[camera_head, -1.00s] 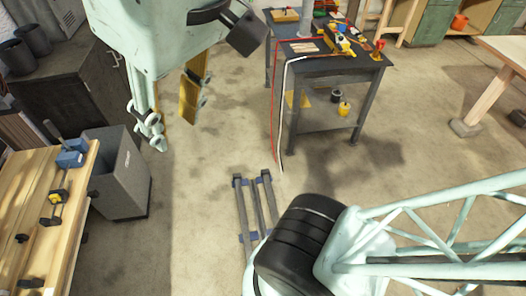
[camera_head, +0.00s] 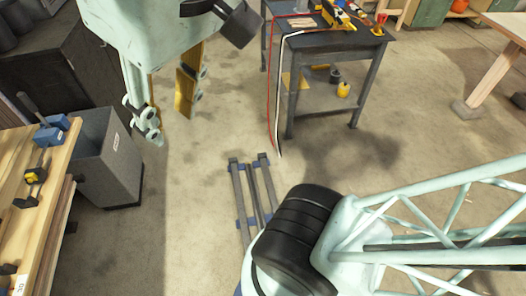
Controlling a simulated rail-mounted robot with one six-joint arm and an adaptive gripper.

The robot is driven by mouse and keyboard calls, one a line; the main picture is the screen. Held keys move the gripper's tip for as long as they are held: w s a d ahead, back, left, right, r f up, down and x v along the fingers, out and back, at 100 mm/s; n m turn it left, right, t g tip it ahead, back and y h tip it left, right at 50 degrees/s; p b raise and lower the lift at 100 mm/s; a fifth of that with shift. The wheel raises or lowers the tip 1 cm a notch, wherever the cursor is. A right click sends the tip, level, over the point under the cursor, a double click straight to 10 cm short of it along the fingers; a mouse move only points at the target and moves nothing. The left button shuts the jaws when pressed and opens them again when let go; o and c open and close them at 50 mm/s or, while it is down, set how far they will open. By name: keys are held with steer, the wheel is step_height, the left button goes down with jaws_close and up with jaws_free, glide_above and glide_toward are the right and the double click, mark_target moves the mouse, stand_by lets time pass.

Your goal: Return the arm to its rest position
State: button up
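My gripper (camera_head: 168,115) hangs at the upper left, below the pale green wrist housing. Its fingers point down. One finger is pale green with metal joints, the other shows a yellow pad, and a clear gap lies between them. The gripper is open, and nothing shows between the fingers. Bare concrete floor shows below it. My lattice arm link and a black joint fill the lower right.
A wooden bench (camera_head: 50,215) with blue and yellow clamps stands at the left, beside a grey bin (camera_head: 108,160). A dark metal table (camera_head: 335,45) with tools stands at the back. Red and white cables (camera_head: 278,110) hang from it. Open floor lies between.

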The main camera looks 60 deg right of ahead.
steer(key=shift+s+f+b, duration=0.15)
steer(key=shift+f+b, duration=0.3)
steer(key=shift+f, duration=0.45)
steer(key=shift+s+f+b, duration=0.15)
steer(key=shift+f+b, duration=0.3)
steer(key=shift+f, duration=0.4)
